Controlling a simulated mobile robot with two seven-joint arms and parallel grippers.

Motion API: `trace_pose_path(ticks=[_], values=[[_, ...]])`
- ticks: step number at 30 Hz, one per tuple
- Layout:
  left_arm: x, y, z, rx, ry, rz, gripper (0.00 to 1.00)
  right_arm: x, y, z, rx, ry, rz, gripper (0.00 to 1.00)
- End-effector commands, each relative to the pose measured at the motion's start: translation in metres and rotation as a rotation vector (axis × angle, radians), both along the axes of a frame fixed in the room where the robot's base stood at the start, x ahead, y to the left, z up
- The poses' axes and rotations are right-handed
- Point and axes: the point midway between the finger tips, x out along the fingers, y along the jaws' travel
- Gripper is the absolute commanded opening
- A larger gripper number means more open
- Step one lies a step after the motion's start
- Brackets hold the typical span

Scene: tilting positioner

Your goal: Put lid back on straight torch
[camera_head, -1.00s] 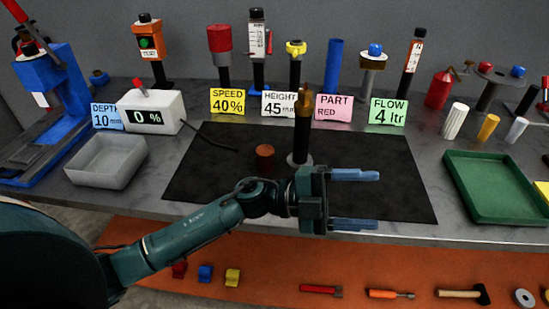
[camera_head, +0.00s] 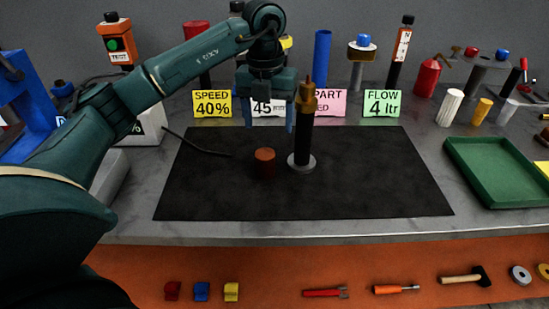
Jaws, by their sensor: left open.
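The straight torch (camera_head: 301,141) stands upright on a round grey foot on the black mat. It has a dark body, a brass-coloured head and a narrow tip. A short reddish-brown cylinder (camera_head: 265,164), which looks like the lid, stands on the mat just left of the torch, apart from it. My left gripper (camera_head: 269,127) is open with its two blue fingers pointing down. In the picture it is above the brown cylinder and left of the torch head; its exact depth is unclear. Nothing shows between its fingers. My right gripper is not in view.
Signs for speed (camera_head: 212,103), height, part and flow (camera_head: 384,104) stand behind the black mat (camera_head: 370,180). A green tray (camera_head: 498,190) lies at right. A thin black cable (camera_head: 195,143) reaches the mat's left part. The mat's right and front are clear.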

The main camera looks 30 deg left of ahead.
Motion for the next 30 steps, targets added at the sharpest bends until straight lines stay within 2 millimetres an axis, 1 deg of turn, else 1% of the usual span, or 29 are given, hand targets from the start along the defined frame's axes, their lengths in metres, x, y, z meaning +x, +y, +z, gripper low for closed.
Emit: trace_pose_path(ticks=[1,3,13,17,21,24,27,30], values=[[0.0,0.006,0.003,0.021,-0.003,0.016,0.68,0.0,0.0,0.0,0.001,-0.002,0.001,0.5],[0.0,0.01,0.005,0.035,-0.002,0.026,0.68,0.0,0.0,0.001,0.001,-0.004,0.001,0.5],[0.0,0.01,0.003,0.035,-0.001,0.025,0.68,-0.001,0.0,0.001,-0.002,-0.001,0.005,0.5],[0.0,0.01,-0.014,0.036,0.003,0.025,0.68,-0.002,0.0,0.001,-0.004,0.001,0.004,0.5],[-0.001,0.01,-0.041,0.035,0.002,0.024,0.68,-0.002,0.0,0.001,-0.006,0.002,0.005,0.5],[-0.001,0.009,-0.058,0.035,0.001,0.023,0.68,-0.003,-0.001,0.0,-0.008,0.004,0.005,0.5],[0.0,0.009,-0.069,0.034,0.0,0.024,0.68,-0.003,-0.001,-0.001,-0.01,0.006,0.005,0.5],[0.0,0.009,-0.074,0.034,-0.002,0.024,0.68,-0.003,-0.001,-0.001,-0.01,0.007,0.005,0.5]])
